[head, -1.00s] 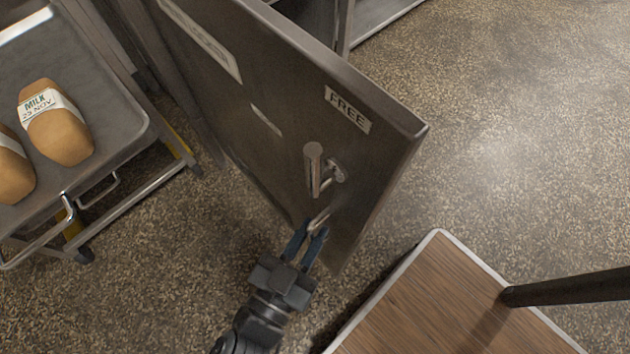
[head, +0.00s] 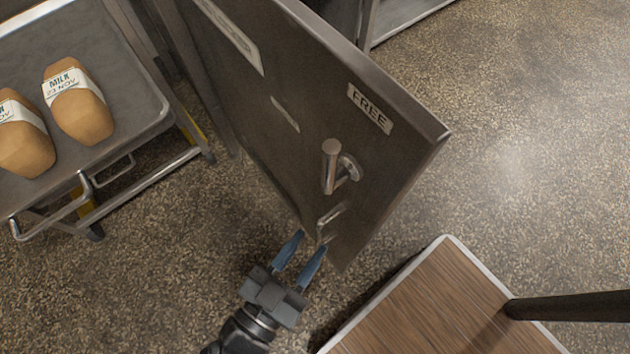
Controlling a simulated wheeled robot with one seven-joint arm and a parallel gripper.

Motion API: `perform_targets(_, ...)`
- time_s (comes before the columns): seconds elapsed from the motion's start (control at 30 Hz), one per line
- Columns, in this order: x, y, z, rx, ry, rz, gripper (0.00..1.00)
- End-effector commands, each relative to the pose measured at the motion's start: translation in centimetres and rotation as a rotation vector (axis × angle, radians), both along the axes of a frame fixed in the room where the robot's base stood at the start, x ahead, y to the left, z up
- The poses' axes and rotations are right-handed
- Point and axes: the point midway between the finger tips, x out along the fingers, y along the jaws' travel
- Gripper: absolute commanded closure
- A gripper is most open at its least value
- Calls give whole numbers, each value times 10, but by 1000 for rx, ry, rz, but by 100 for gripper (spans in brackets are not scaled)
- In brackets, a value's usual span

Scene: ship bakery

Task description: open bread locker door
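The bread locker door (head: 305,130) is a dark metal panel standing swung out over the floor, with a "FREE" label (head: 370,108) near its top right edge. A lever handle (head: 332,168) sticks out from its face. Below it is a small metal pull (head: 329,220). My gripper (head: 304,248) is open, with two blue fingers spread apart and nothing between them. Its fingertips are just short of the pull, below and left of it in the picture. The inside of the locker is hidden behind the door.
A metal trolley (head: 130,55) with milk-labelled loaves (head: 78,100) stands at the left. A wood-topped surface with a metal edge (head: 425,318) and a dark post (head: 570,307) is at the lower right. Speckled floor (head: 540,150) is clear at the right.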

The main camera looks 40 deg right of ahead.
Motion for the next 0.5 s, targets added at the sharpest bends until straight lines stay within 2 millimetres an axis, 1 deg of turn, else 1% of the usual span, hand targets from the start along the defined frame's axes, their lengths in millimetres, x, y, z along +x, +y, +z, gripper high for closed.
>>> perform_targets(0.03,-2,9,0,3,1,2,65)
perform_targets(0.2,-8,29,-1,2,1,2,65)
perform_targets(0.33,-11,35,0,0,0,1,65)
perform_targets(0.5,-11,36,0,0,0,1,65)
